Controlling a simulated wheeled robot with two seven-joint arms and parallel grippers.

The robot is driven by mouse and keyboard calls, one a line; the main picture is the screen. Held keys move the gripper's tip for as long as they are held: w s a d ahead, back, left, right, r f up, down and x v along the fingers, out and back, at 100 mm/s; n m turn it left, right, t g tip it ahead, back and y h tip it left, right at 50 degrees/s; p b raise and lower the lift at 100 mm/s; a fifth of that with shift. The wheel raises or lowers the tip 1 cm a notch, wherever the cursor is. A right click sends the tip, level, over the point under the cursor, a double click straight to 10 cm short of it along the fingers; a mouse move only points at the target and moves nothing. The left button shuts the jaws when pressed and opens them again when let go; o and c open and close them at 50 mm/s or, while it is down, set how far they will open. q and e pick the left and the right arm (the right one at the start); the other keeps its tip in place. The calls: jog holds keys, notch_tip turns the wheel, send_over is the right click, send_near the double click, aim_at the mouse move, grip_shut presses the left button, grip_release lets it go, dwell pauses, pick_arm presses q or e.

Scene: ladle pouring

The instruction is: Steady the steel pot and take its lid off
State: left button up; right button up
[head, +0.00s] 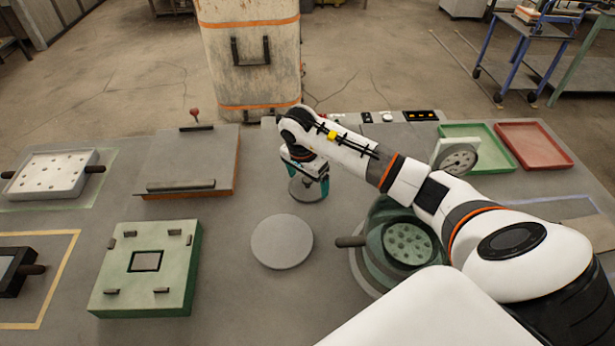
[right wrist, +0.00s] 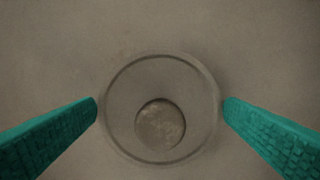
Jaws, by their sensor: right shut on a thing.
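My right gripper (head: 309,183) reaches away over the table, its teal fingers pointing down. Its jaws are shut on a grey round thing (head: 305,191), with one finger at each side. In the right wrist view this thing (right wrist: 118,118) shows a thin round rim and a smaller, rougher disc inside; I cannot tell if it is the pot or its lid. A flat grey disc (head: 282,241) lies on the table nearer to me. A greenish round vessel (head: 372,262) with a dark side handle (head: 350,241) stands to the right, partly behind my arm. My left gripper is not in view.
A green block (head: 190,268) and a hinged-looking plate (head: 190,160) stand at left. A dial gauge (head: 458,159) is behind my right arm. A green tray (head: 475,135) and a red tray (head: 532,145) lie at back right. Bare table surrounds the flat disc.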

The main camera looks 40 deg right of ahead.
aim_at(303, 190)
jog(key=shift+f, duration=0.1)
jog(key=o, duration=0.8)
jog(key=shift+c, duration=0.2)
jog(key=shift+r, duration=0.3)
notch_tip(303, 190, up, 12)
jog(key=a+b, duration=0.1)
jog(key=shift+s+a+f+b, duration=0.15)
jog(key=shift+s+a+b, duration=0.05)
jog(key=shift+a+b, duration=0.2)
